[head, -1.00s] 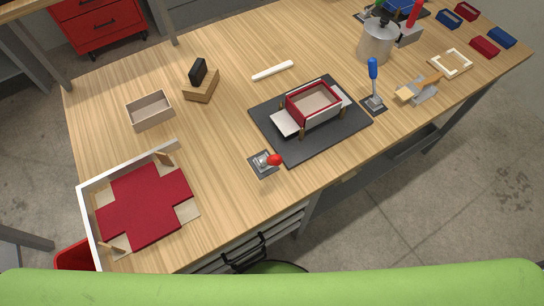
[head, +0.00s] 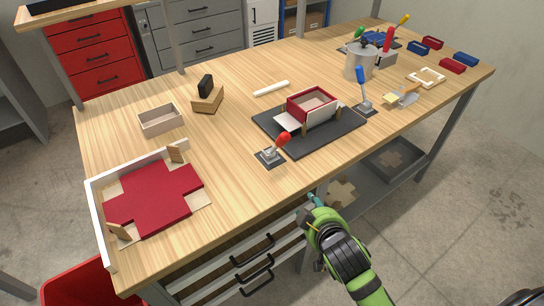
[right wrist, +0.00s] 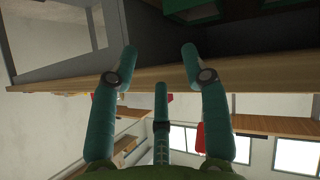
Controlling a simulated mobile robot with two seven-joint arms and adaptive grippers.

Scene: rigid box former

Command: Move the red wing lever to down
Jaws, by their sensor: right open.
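The red lever (head: 283,138) stands on a small dark base plate (head: 270,157) near the front edge of the workbench. Its red-knobbed handle leans up and to the right. My right gripper (head: 313,198) is below and to the right of it, just off the bench's front edge, apart from the lever. In the right wrist view the right gripper (right wrist: 160,52) is open and empty, its teal fingers spread before the wooden bench edge. The lever cannot be made out in that view. My left gripper is not in view.
A dark board (head: 332,137) with a red-and-white box stands behind the lever. A blue lever (head: 361,77) is to its right. A white-walled tray with a red cross-shaped blank (head: 150,197) lies at left. Drawers (head: 245,262) are under the bench front. Bare wood surrounds the lever's left.

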